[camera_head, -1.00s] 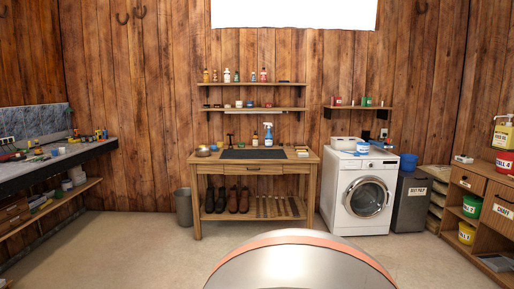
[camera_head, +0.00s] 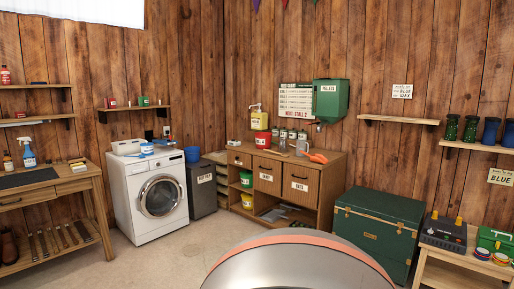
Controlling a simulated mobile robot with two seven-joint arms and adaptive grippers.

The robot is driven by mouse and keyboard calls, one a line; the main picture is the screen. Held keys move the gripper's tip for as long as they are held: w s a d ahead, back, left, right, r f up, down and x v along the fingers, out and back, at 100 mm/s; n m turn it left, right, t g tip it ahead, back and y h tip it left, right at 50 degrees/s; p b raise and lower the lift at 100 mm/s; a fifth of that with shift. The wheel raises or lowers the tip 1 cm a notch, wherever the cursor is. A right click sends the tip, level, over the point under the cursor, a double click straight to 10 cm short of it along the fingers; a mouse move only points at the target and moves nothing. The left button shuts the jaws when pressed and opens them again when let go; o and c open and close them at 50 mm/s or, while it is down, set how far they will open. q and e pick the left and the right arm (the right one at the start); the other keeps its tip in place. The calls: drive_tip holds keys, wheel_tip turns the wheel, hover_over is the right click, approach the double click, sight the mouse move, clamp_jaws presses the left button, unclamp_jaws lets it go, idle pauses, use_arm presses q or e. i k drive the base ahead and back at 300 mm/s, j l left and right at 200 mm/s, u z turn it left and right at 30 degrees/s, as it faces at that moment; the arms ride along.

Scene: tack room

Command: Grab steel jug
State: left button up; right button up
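A small grey jug-like vessel (camera_head: 302,147), which looks like the steel jug, stands on top of the wooden cabinet (camera_head: 325,172) near the back wall. It is small in the picture, so its handle and spout are hard to make out. An orange scoop-shaped thing (camera_head: 318,157) lies just to its right. Several grey lidded containers (camera_head: 283,136) stand to its left. Neither of my grippers is in view.
A green trunk (camera_head: 375,228) stands right of the cabinet, and a small table (camera_head: 455,262) stands beyond it. A washing machine (camera_head: 148,193) and a dark bin (camera_head: 201,187) stand to the left. Bare floor (camera_head: 140,262) lies in front of the washing machine.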

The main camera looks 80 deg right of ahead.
sight(283, 143)
drive_tip(key=z, duration=2.85)
drive_tip(key=i+j+u, duration=0.3)
drive_tip(key=i, duration=0.4)
drive_tip(key=i+u, duration=0.35)
drive_tip(key=i, duration=3.3)
drive_tip(key=i+z, duration=0.15)
drive_tip(key=i, duration=0.3)
drive_tip(key=i+j+z, duration=0.2)
drive_tip(key=i, duration=0.2)
drive_tip(key=i+j+z, duration=0.15)
drive_tip(key=i, duration=0.3)
